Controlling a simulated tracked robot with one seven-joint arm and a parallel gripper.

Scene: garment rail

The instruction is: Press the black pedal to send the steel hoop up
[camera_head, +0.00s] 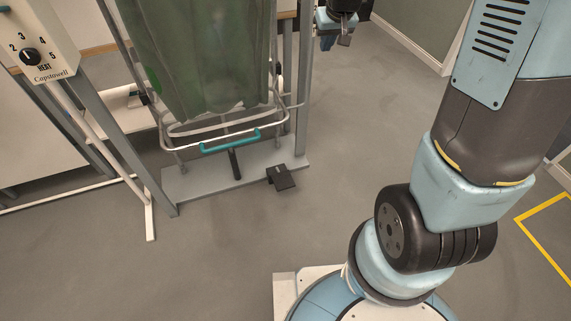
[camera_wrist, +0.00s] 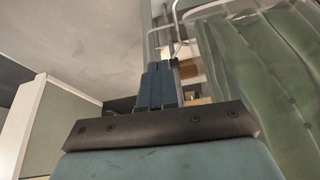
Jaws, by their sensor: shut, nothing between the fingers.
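The black pedal (camera_head: 281,177) sits low at the front right of the grey base plate of the garment frame, close to the floor. The steel hoop (camera_head: 188,148) hangs low around the bottom of a green translucent garment bag, with a teal handle (camera_head: 230,142) on its front. My gripper (camera_head: 343,39) is at the top of the head view, right of the frame, above and behind the pedal and apart from it. In the wrist view its blue fingers (camera_wrist: 157,82) are together and empty. The pedal is not visible in the wrist view.
The green bag (camera_head: 200,60) hangs between grey posts (camera_head: 304,80); it fills the right of the wrist view (camera_wrist: 265,75). A heat dial box (camera_head: 35,45) and white stand are at the left. The floor (camera_head: 240,240) in front of the pedal is clear.

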